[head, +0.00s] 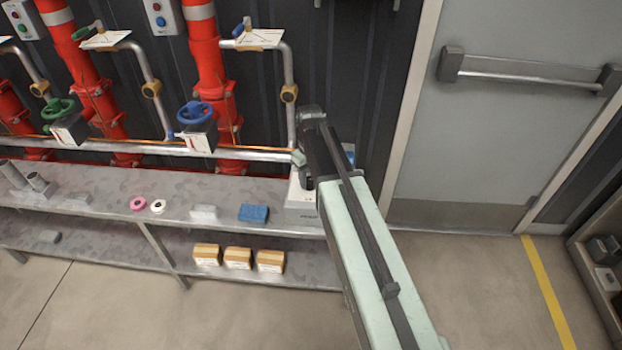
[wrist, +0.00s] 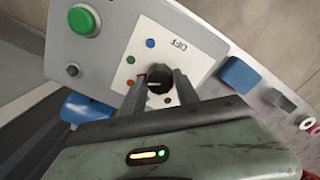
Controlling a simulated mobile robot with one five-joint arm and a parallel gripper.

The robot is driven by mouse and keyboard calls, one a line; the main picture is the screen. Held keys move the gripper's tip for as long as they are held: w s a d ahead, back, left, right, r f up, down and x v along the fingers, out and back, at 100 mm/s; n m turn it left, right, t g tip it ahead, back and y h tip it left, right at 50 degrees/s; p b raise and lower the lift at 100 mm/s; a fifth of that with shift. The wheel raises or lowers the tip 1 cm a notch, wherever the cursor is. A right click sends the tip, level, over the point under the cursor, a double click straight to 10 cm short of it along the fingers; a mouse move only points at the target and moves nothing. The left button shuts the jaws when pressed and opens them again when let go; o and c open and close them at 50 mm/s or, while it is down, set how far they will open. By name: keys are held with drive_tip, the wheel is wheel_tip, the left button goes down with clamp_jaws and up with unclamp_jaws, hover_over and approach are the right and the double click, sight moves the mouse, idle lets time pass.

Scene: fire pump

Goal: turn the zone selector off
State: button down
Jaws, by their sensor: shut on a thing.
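The zone selector is a dark round knob (wrist: 159,74) on a white plate (wrist: 150,48) on a grey control box (wrist: 112,30). Coloured dots ring the knob, and the word OFF (wrist: 181,43) is at the plate's upper right in the wrist view. A small red mark shows at the knob's left side; I cannot clearly tell where the knob points. My gripper (wrist: 158,82) has one finger on each side of the knob and is shut on it. In the head view the control box (head: 303,214) stands at the shelf's right end, mostly hidden behind my arm.
A blue block (head: 253,213) and pink ring (head: 138,203) lie on the grey shelf (head: 100,195). Red pipes with a blue valve wheel (head: 194,112) stand behind.

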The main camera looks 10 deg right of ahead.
sight(310, 180)
drive_tip(key=m, duration=0.5)
drive_tip(key=shift+s+m, duration=0.15)
drive_tip(key=shift+m, duration=0.15)
drive_tip(key=m, duration=1.2)
drive_tip(key=shift+m, duration=2.9)
drive_tip(key=c, duration=0.9)
unclamp_jaws()
wheel_tip(310, 180, up, 8)
drive_tip(key=p, duration=0.7)
drive_tip(key=shift+f+p, duration=0.1)
drive_tip(key=shift+p, duration=0.3)
